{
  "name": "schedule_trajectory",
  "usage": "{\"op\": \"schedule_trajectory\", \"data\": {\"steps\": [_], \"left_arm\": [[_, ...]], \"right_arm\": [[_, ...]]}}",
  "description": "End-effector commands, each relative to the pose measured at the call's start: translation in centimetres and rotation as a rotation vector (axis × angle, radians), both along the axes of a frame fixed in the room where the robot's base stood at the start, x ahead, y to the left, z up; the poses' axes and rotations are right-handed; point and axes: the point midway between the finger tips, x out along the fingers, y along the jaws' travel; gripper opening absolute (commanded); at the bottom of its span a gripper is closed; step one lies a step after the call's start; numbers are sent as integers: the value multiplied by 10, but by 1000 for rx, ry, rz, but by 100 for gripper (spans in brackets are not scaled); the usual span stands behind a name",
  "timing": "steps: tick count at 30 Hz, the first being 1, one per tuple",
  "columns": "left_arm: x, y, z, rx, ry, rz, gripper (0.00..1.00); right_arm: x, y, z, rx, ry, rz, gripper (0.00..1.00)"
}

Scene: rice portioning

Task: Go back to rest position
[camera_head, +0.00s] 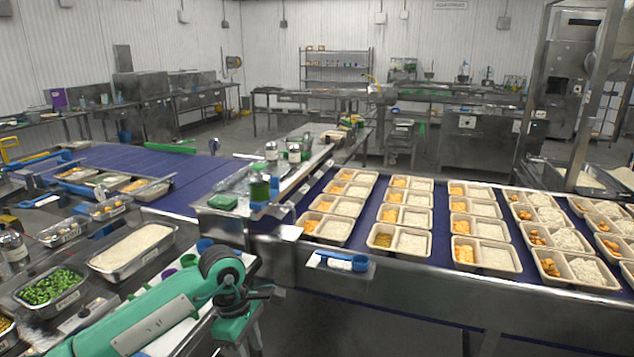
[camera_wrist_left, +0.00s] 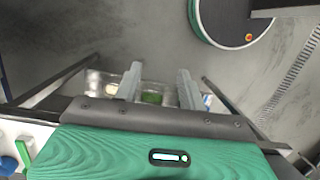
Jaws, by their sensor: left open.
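My green left arm reaches in from the lower left of the head view, and my left gripper (camera_head: 246,335) hangs downward at its end, beside the conveyor's near corner. In the left wrist view its two grey fingers stand apart, and the left gripper (camera_wrist_left: 158,84) is open. Containers, one with green contents (camera_wrist_left: 152,97), show beyond the fingers; I see nothing held. My right gripper is in neither view.
A tray of rice (camera_head: 133,248) and a tray of green vegetables (camera_head: 50,290) stand left of my arm. A blue-handled scoop (camera_head: 343,261) lies on the conveyor's near edge. Filled meal trays (camera_head: 399,239) cover the blue belt. Floor is open at lower right.

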Motion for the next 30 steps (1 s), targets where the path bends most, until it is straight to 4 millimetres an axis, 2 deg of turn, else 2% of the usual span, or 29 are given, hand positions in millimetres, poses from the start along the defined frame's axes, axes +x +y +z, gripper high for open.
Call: {"op": "schedule_trajectory", "data": {"steps": [7, 11, 14, 18, 20, 23, 26, 27, 29, 30], "left_arm": [[-5, -41, -33, -256, 171, 149, 41], [-6, -66, -52, -434, 307, 289, 41], [-1, -87, -69, -611, 453, 460, 41], [17, -104, -105, -891, 728, 830, 41], [28, -102, -125, -998, 848, 1014, 41], [44, -85, -173, -1149, 1043, 1353, 41], [48, -55, -239, -1260, 1226, 1728, 41], [45, -41, -267, -1289, 1285, 1872, 41], [36, -21, -306, -1320, 1361, 2072, 41], [27, -8, -333, -1332, 1402, 2200, 41]], "right_arm": [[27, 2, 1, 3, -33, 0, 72], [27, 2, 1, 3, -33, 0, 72], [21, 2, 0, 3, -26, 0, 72], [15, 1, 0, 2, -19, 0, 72], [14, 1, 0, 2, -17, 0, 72], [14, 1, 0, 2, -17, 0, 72], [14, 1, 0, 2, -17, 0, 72], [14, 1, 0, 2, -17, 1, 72], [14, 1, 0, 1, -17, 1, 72], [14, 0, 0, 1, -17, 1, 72]]}}
